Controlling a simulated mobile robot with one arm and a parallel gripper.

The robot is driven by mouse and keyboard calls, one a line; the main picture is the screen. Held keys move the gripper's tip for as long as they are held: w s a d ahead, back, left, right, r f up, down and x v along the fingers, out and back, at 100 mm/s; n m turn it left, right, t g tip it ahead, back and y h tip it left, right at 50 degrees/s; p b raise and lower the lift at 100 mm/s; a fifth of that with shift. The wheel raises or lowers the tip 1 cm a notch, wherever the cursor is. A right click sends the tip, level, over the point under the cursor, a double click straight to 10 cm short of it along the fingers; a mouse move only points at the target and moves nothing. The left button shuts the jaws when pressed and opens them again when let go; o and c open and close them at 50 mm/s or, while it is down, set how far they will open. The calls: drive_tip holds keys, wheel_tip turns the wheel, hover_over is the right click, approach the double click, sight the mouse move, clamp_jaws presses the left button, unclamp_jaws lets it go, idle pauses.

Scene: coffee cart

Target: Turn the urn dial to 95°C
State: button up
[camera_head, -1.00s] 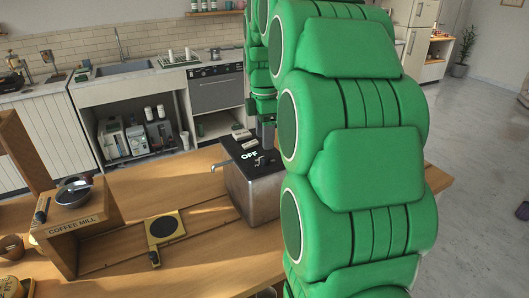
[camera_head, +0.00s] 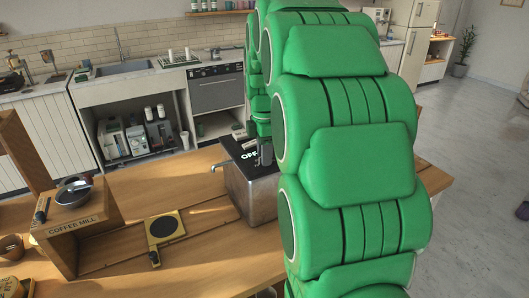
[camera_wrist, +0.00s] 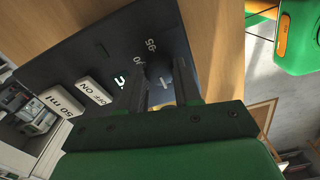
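The urn (camera_head: 258,197) is a metal box with a dark top panel on the wooden table. My gripper's two fingers (camera_wrist: 158,80) stand apart on either side of the dial. Whether they touch it I cannot tell. The dial is hidden in the head view.

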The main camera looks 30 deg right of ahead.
drive_tip(key=c, duration=0.4)
